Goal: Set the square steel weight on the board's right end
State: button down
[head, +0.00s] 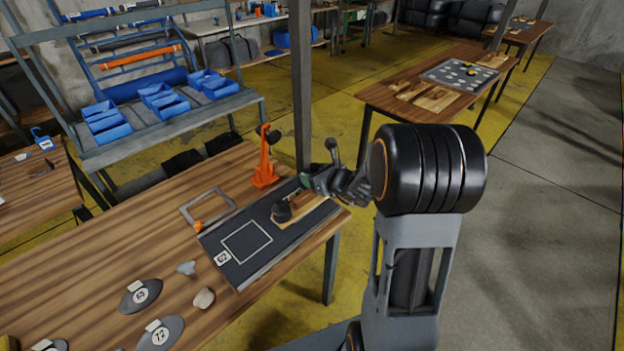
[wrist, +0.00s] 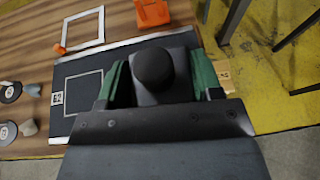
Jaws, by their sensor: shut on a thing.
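The dark weight (wrist: 178,65), square with a round knob on top, sits between the green-padded fingers of my gripper (wrist: 155,80) in the wrist view. My gripper is shut on it. In the head view, the gripper (head: 291,197) reaches in from the right, and the weight (head: 282,211) shows as a small dark shape at its fingertips. A light wooden board (head: 308,212) lies beneath and to the right of the weight, on a black mat. Part of the board also shows right of the gripper in the wrist view (wrist: 223,72). I cannot tell whether the weight touches it.
The black mat (head: 228,262) bears a white square outline and a number tag. An empty grey frame (head: 187,211), an orange stand (head: 264,170), a pale stone (head: 204,299) and numbered dark discs (head: 141,294) share the table. A grey post (head: 302,90) rises behind the table.

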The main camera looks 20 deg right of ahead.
jog(key=w+d+f+p, duration=0.1)
jog(key=w+d+f, duration=0.4)
jog(key=w, duration=0.1)
jog(key=shift+d+f, duration=0.3)
jog(key=shift+f, duration=0.1)
jog(key=shift+w+d+f+p, duration=0.15)
jog(key=shift+w+d+f, duration=0.15)
jog(key=shift+f, duration=0.2)
jog(key=shift+w+d+f+p, duration=0.2)
jog(key=shift+w+f, duration=0.1)
jog(key=shift+f, duration=0.15)
jog(key=shift+f+p, duration=0.4)
jog(key=shift+f, duration=1.2)
jog(key=shift+f, duration=0.1)
jog(key=c, duration=0.6)
grip_release()
jog(key=shift+o, duration=0.2)
